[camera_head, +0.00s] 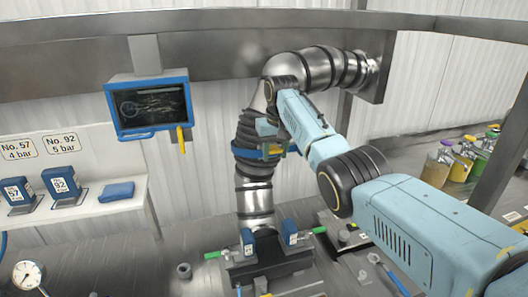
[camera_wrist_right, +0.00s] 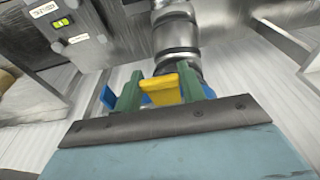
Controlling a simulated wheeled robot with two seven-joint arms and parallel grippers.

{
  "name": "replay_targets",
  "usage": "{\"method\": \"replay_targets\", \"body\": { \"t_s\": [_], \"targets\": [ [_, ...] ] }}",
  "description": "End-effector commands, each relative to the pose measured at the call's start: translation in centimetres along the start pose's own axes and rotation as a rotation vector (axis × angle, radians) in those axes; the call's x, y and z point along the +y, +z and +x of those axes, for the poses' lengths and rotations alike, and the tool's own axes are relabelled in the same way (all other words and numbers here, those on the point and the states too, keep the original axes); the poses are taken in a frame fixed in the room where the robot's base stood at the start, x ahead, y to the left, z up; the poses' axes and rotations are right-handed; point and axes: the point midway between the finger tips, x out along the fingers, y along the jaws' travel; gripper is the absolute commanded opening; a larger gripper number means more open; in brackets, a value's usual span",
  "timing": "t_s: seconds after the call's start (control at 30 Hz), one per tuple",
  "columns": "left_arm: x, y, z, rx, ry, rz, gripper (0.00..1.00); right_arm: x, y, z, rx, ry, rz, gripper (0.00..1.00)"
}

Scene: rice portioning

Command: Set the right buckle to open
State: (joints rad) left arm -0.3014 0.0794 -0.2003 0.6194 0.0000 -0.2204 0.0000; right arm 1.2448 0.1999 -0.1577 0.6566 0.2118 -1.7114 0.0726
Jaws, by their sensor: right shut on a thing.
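A blue band (camera_head: 246,153) wraps the dark, ribbed part of the upright metal pipe. Blue parts of it also show in the wrist view (camera_wrist_right: 109,98). My right gripper (camera_head: 272,133) is at the band's front right side, small and partly hidden in the head view. In the wrist view, its two green fingers (camera_wrist_right: 160,88) are on either side of a yellow buckle lever (camera_wrist_right: 164,84) and shut on it. The buckle's seat behind the lever is hidden. My left gripper is not in view.
A blue-framed screen (camera_head: 149,103) hangs at the left. A shelf (camera_head: 110,207) holds blue labelled blocks. A base fixture (camera_head: 268,262) with blue and green handles stands under the pipe. A gauge (camera_head: 27,275) is at lower left; several coloured containers (camera_head: 437,170) stand at right.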

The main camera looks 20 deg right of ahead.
Motion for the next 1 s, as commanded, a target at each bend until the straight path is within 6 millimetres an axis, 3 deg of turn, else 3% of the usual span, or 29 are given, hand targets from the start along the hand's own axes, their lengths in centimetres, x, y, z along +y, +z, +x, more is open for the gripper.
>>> {"method": "replay_targets", "body": {
  "t_s": [0.4,0.43,0.6,0.87,1.0],
  "targets": [
    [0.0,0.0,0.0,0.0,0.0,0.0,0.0,0.1,0.1,0.0,-0.01,0.001,0.003,0.0],
    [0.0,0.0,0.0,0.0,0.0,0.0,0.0,0.1,0.1,0.0,-0.01,0.001,0.003,0.42],
    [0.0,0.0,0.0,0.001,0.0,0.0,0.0,0.1,0.1,0.0,-0.009,0.001,0.003,0.62],
    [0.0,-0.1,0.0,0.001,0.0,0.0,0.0,0.1,0.1,-0.1,-0.007,0.001,0.003,0.62],
    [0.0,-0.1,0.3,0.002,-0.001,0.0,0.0,0.1,0.0,-1.1,-0.004,0.001,0.003,0.62]
  ]
}}
